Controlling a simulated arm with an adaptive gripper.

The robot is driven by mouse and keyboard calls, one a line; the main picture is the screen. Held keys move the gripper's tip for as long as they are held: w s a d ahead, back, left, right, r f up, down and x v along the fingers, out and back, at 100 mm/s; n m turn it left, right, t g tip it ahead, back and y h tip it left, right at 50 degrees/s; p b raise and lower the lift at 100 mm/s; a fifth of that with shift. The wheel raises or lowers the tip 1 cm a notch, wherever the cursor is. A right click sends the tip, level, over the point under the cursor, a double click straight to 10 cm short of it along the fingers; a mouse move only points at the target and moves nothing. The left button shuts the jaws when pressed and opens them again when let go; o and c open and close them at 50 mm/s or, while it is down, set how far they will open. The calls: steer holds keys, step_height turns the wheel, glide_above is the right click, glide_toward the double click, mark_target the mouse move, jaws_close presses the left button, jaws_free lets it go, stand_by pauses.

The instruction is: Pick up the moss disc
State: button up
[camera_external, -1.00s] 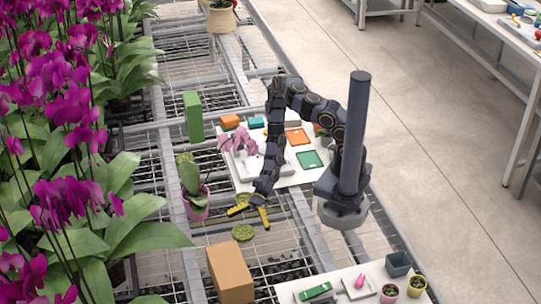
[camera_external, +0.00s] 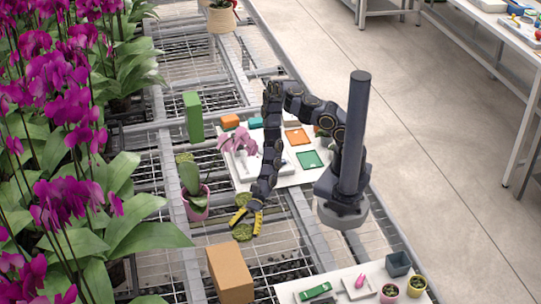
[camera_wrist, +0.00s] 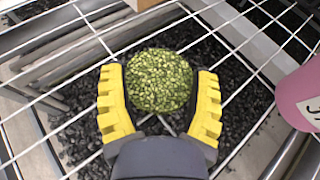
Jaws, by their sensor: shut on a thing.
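The moss disc (camera_wrist: 158,80) is round, green and pebbly. In the wrist view it lies between the two yellow fingers of my gripper (camera_wrist: 159,100), which are closed on its sides. In the external view the moss disc (camera_external: 242,232) shows partly, at the fingertips of my gripper (camera_external: 245,222), over the wire mesh bench. I cannot tell whether the disc touches the mesh or is lifted from it.
A pink pot (camera_external: 197,208) with an orchid stands just left of my gripper; its side shows in the wrist view (camera_wrist: 300,92). A brown box (camera_external: 230,272) stands close in front. A white tray (camera_external: 280,183) with tools lies behind. Dark gravel (camera_wrist: 90,135) shows under the mesh.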

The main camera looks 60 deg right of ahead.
step_height(320, 180, up, 10)
steer(key=shift+f, duration=0.1)
steer(key=n+g, duration=0.2)
glide_toward(225, 275)
steer(key=w+d+r, duration=0.2)
steer(key=w+d, duration=0.3)
steer(key=shift+g+h, duration=0.3)
steer(key=s+a+r, duration=0.1)
steer(key=a, duration=0.2)
steer(key=s+a+r, duration=0.1)
steer(key=s+a, duration=0.1)
steer(key=a, duration=0.1)
steer(key=s+a+r, duration=0.2)
steer(key=a, duration=0.1)
steer(key=shift+s, duration=0.1)
steer(key=shift+s+a+r, duration=0.1)
steer(key=shift+s+a, duration=0.1)
steer(key=shift+a, duration=0.1)
steer(key=shift+a+f, duration=0.1)
steer(key=shift+f, duration=3.8)
